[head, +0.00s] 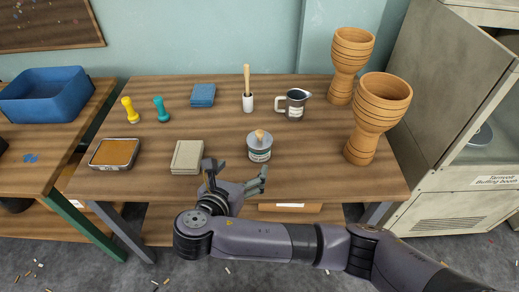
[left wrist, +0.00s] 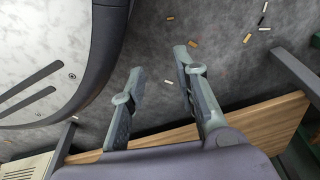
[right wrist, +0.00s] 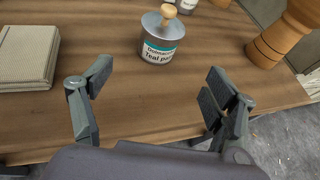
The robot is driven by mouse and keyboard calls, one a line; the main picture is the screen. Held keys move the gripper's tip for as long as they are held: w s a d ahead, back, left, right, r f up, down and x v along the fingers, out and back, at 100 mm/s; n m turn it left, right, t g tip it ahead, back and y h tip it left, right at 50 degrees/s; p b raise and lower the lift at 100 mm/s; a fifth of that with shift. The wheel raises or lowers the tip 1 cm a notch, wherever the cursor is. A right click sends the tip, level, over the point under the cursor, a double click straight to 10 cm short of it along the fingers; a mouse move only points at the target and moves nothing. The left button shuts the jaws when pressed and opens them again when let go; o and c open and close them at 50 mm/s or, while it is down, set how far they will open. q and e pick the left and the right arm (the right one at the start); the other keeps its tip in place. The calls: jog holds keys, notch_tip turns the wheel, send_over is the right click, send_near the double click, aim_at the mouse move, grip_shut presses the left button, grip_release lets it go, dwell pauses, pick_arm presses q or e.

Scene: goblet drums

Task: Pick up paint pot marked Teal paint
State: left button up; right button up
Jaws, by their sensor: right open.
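The paint pot marked Teal paint (head: 259,149) stands upright on the wooden table (head: 320,180), a grey pot with a wooden knob on top and a white and teal label. It also shows in the right wrist view (right wrist: 161,40), ahead of the fingers. My right gripper (head: 236,178) is open and empty near the table's front edge, short of the pot and not touching it; its fingers also show in the right wrist view (right wrist: 155,88). My left gripper (left wrist: 158,88) is open and empty over the floor in the left wrist view; it is not in the head view.
Left of the pot lies a stack of beige pads (head: 187,157), with an orange-topped tray (head: 114,153) beyond. Two wooden goblet drums (head: 376,112) (head: 348,66) stand at right.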

aim_at(256, 152)
jog(key=b+x, duration=0.1)
jog(key=x, duration=0.8)
jog(key=shift+w+d+f+b, duration=0.1)
jog(key=shift+w+f+b, duration=0.15)
jog(key=shift+b, duration=0.1)
jog(key=b+x, duration=0.1)
jog(key=x, duration=0.4)
jog(key=shift+w+d+f, duration=0.1)
jog(key=shift+w+f, duration=0.05)
jog(key=shift+w, duration=0.4)
pick_arm(q)
jog(key=w+r, duration=0.5)
jog(key=r, duration=0.4)
jog(key=shift+w+d+r+t, duration=0.15)
jog(key=shift+w+d+t, duration=0.15)
jog(key=shift+w+d, duration=0.05)
pick_arm(e)
jog(key=shift+c, duration=0.2)
jog(key=c, duration=1.4)
